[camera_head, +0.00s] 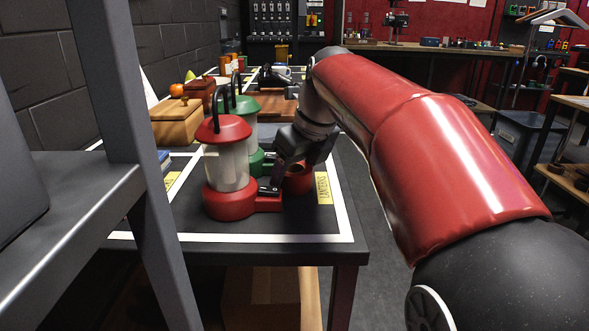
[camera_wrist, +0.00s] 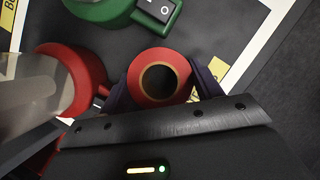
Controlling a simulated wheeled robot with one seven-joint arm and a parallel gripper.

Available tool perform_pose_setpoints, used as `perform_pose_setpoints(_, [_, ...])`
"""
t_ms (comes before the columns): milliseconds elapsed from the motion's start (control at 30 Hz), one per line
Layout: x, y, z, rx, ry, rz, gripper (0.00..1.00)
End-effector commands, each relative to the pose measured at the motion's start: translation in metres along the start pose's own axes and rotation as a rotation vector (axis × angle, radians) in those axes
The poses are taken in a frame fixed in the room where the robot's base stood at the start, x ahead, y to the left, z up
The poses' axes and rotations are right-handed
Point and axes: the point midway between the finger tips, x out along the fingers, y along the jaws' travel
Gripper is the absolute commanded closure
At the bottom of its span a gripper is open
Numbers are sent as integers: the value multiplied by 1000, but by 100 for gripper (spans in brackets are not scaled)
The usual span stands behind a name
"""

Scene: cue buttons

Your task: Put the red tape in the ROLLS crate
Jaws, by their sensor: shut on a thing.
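The red tape (camera_wrist: 158,55) is a red roll with a dark round hole, seen from above in the wrist view. My gripper (camera_wrist: 163,88) is shut on it, one dark finger on each side. In the head view my gripper (camera_head: 290,155) points down at the table's right side. No crate reading ROLLS can be made out in either view.
A red lantern (camera_head: 228,172) stands close left of my gripper, a green lantern (camera_head: 243,118) behind it. A yellow LANTERNS label (camera_head: 323,188) lies on the dark table (camera_head: 300,248). A wooden box (camera_head: 177,124) stands at the left. A grey post crosses the left foreground.

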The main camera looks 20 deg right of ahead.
Motion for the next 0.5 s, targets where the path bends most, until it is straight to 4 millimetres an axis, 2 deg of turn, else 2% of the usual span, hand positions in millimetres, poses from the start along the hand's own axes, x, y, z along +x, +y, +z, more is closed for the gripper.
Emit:
perform_pose_setpoints(33, [2,0,-1,0,0,0,63])
perform_pose_setpoints(67, [1,0,-1,0,0,0,32])
perform_pose_setpoints(200, [1,0,-1,0,0,0,14])
perform_pose_setpoints(500, [-1,0,0,0,0,0,14])
